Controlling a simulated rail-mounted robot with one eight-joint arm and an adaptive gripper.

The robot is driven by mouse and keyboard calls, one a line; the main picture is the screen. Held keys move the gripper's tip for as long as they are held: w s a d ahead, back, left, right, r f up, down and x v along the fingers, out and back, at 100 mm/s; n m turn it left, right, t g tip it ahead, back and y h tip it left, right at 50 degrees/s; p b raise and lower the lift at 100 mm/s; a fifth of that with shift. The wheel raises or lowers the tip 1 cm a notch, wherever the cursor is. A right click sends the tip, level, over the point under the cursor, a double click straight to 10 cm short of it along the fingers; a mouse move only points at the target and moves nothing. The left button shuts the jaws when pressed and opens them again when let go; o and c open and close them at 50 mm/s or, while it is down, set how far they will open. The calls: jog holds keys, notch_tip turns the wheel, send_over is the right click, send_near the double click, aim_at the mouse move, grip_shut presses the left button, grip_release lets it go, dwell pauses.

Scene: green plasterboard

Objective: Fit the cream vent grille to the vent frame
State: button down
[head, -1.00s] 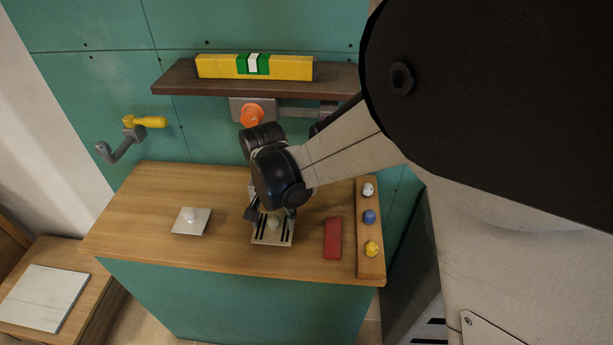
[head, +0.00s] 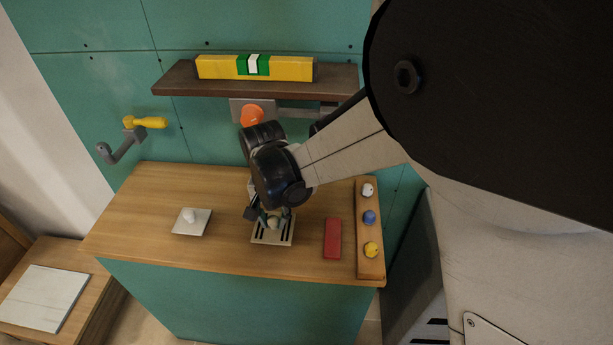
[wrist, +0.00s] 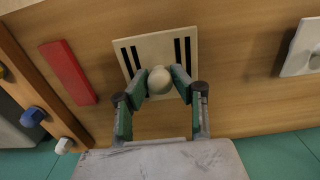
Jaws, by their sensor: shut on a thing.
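The cream vent grille (head: 261,238) is a square plate with dark slots and a round pale knob. It lies flat at the bench top, and I cannot tell whether it is touching the wood. In the wrist view the grille (wrist: 157,44) has slots on both sides of its knob (wrist: 159,82). My gripper (wrist: 160,80) is shut on this knob, one finger on each side. In the head view my gripper (head: 273,217) is partly hidden under my wrist. I cannot make out the vent frame; my arm covers part of the wall.
A pale plate with a knob (head: 192,228) lies left on the bench (head: 140,220). A red block (head: 332,238) and a wooden strip with coloured knobs (head: 371,267) lie right. Behind are a shelf (head: 200,87) with a yellow level, an orange knob (head: 251,115) and a yellow-handled crank (head: 149,122).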

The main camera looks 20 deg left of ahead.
aim_at(273, 218)
jog(key=shift+r+p, duration=1.15)
jog(key=shift+r, duration=1.65)
